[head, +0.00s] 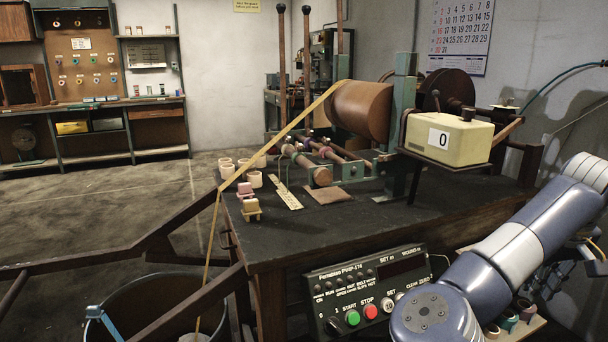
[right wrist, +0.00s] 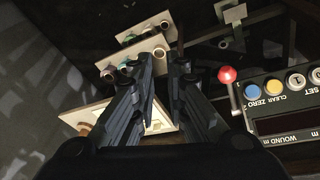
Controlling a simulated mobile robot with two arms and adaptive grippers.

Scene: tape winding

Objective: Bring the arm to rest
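My right arm (head: 500,262) comes in from the right edge of the head view and bends down in front of the bench, beside the control box (head: 370,290). Its gripper is hidden in the head view. In the right wrist view my right gripper (right wrist: 162,68) shows two dark fingers with a gap between them and nothing held. It points down past pale boards with round fittings (right wrist: 138,58). The control box (right wrist: 285,115) with its coloured buttons is at the right of that view, apart from the fingers. My left gripper is not in view.
The dark bench (head: 330,222) carries a brown roll (head: 360,110) with yellow tape (head: 290,130) running down left to a round bin (head: 165,300). A cream counter box (head: 447,137) reads 0. A red-knobbed lever (right wrist: 228,75) stands close right of the fingers. Open floor lies at left.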

